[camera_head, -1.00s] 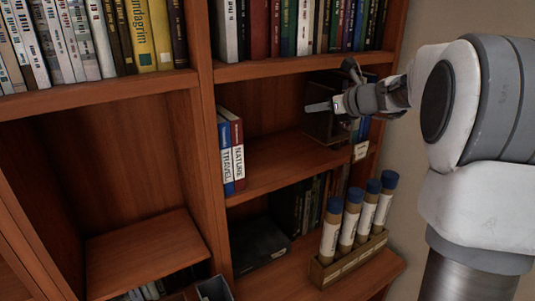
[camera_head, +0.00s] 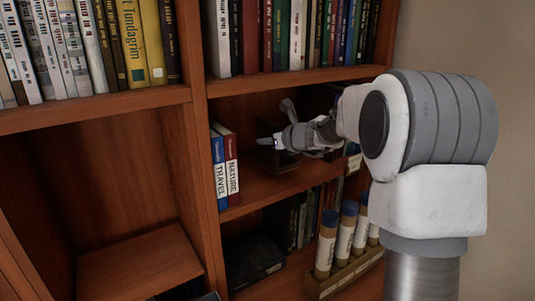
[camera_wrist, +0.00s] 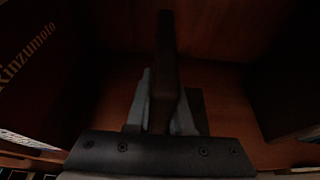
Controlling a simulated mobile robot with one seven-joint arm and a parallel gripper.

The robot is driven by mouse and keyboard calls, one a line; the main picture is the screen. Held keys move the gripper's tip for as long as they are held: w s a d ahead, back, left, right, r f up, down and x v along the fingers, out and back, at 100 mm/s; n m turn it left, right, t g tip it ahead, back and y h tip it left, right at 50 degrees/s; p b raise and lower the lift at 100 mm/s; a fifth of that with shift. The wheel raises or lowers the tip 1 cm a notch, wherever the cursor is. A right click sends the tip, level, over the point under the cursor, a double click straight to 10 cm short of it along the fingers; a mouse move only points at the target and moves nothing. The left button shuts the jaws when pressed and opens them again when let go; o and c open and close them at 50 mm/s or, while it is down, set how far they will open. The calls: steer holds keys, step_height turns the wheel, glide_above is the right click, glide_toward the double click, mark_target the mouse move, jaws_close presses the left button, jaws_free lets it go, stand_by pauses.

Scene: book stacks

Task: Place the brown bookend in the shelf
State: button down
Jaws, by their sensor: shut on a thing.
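The brown bookend (camera_head: 272,158) is a dark brown plate, held inside the middle bay of the wooden shelf (camera_head: 255,196), just above or on its board; I cannot tell if it touches. My gripper (camera_head: 277,141) reaches into this bay from the right and is shut on the bookend. In the wrist view the bookend (camera_wrist: 165,65) stands upright, edge-on between my fingers (camera_wrist: 160,115). Two books, a blue one marked TRAVEL (camera_head: 219,172) and a red and white one marked NATURE (camera_head: 231,165), stand left of the bookend with a gap. My gripper partly hides the bookend.
A row of books (camera_head: 290,35) fills the shelf above. Blue books (camera_head: 354,158) stand at the bay's right end, mostly behind my arm. Blue-capped tubes (camera_head: 346,228) stand in a rack on the ledge below. A dark box (camera_head: 252,262) lies in the lower bay.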

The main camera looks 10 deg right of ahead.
mark_target(268, 153)
steer(key=shift+f+b, duration=0.3)
steer(key=shift+f, duration=1.4)
steer(key=shift+f, duration=0.15)
steer(key=c, duration=1.2)
jaws_free()
steer(key=shift+f, duration=0.15)
steer(key=o, duration=0.4)
